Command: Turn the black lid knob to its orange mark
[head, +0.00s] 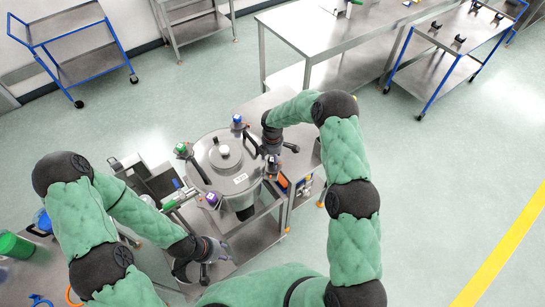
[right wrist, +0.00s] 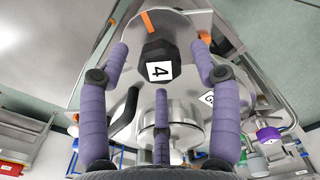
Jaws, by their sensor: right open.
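The black lid knob (right wrist: 160,62) has a white face marked 4 in the right wrist view. The orange mark (right wrist: 147,21) is a short stripe on the metal just beyond it, slightly left of the knob. My right gripper (right wrist: 160,70) is open, with a finger on either side of the knob and a third below; I see gaps and cannot tell of any contact. In the head view the knob (head: 272,160) is at the right edge of the steel vessel lid (head: 206,165), with my right gripper over it. My left gripper (head: 212,250) is low, in front of the vessel, apart from it.
Other lid clamps have blue (head: 238,119), green (head: 181,148) and purple (head: 212,199) knobs. A steel cart (head: 250,240) stands below the vessel. Open floor lies to the right.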

